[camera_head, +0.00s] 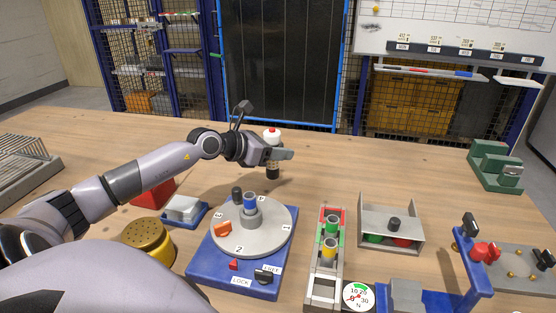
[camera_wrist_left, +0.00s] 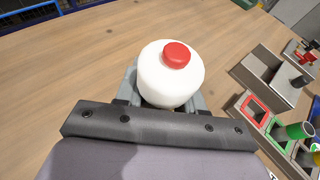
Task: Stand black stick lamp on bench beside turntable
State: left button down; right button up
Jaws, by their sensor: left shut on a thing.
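The black stick lamp (camera_head: 273,172) is upright behind the turntable, with a white dome and red cap on top. My left gripper (camera_head: 284,154) is shut around it below the dome. In the left wrist view the dome of the lamp (camera_wrist_left: 170,82) sits between the grey fingers and hides the stick below. I cannot tell whether its foot touches the bench (camera_head: 350,165). The turntable (camera_head: 264,243), a grey disc on a blue base, carries a blue-topped cylinder, a black piece and an orange piece. My right gripper is not in view.
A white block in a blue tray (camera_head: 184,211) and a yellow drum (camera_head: 148,237) stand left of the turntable. A rack of coloured cups (camera_head: 328,246) and a grey bin (camera_head: 391,221) stand to its right. The bench behind the turntable is mostly clear.

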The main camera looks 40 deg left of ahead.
pick_arm(q)
jog(key=shift+f, duration=1.4)
jog(key=shift+f, duration=0.2)
jog(key=c, duration=0.7)
grip_release()
jog(key=shift+r, duration=0.1)
